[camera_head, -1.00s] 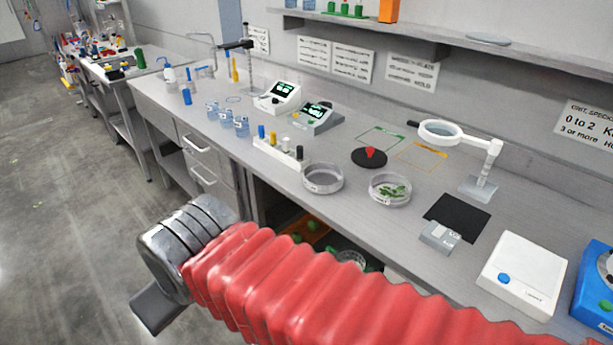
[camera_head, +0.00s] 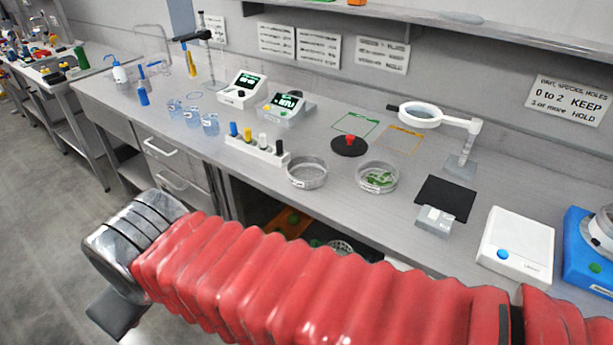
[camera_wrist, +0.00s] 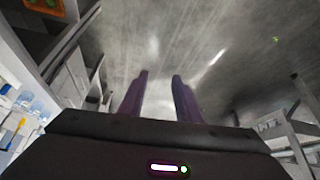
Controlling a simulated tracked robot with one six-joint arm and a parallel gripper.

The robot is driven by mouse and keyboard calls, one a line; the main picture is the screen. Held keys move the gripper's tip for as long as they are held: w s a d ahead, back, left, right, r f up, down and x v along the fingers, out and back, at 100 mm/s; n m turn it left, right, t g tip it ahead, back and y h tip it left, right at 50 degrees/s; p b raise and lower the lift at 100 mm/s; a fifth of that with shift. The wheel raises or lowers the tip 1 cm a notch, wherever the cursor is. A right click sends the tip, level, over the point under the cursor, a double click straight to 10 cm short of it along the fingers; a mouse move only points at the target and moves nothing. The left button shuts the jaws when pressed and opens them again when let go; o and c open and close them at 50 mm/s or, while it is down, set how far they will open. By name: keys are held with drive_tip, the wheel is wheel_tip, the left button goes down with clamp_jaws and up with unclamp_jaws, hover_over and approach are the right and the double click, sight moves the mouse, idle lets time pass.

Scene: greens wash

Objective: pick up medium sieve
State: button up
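No thing in view can be read as the medium sieve. A round, shallow dish with a grey, speckled inside (camera_head: 307,173) stands on the bench, and its small label is unreadable. A round, mesh-like thing (camera_head: 341,246) shows partly on the shelf under the bench, behind my red-sleeved arm. I cannot tell whether either is the sieve. My gripper (camera_wrist: 160,80) is open and empty in the wrist view, its two dark fingers apart above the grey floor. In the head view it (camera_head: 118,316) is low at the left, off the bench front, mostly hidden by my wrist.
A clear dish with green leaves (camera_head: 377,178), a rack of colored-topped pegs (camera_head: 257,150), a magnifier (camera_head: 420,114), a black mat (camera_head: 446,198) and a white scale (camera_head: 515,243) crowd the bench. A blue device (camera_head: 590,255) stands at right. Floor at left is clear.

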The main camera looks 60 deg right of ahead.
drive_tip(key=d+f+n+g+h, duration=0.3)
drive_tip(key=d+n+h, duration=0.1)
drive_tip(key=d, duration=1.1)
drive_tip(key=s+d+f+n+g+h, duration=0.1)
drive_tip(key=d+n, duration=0.5)
drive_tip(key=d, duration=0.9)
drive_tip(key=d+f+n+g+h, duration=0.4)
drive_tip(key=d+h, duration=0.4)
drive_tip(key=d, duration=0.7)
drive_tip(key=shift+s+f+n+g, duration=0.3)
drive_tip(key=shift+s+f+n, duration=0.1)
drive_tip(key=shift+f+n, duration=0.35)
drive_tip(key=shift+d, duration=0.1)
drive_tip(key=shift+x, duration=4.35)
drive_tip(key=shift+d+f, duration=0.1)
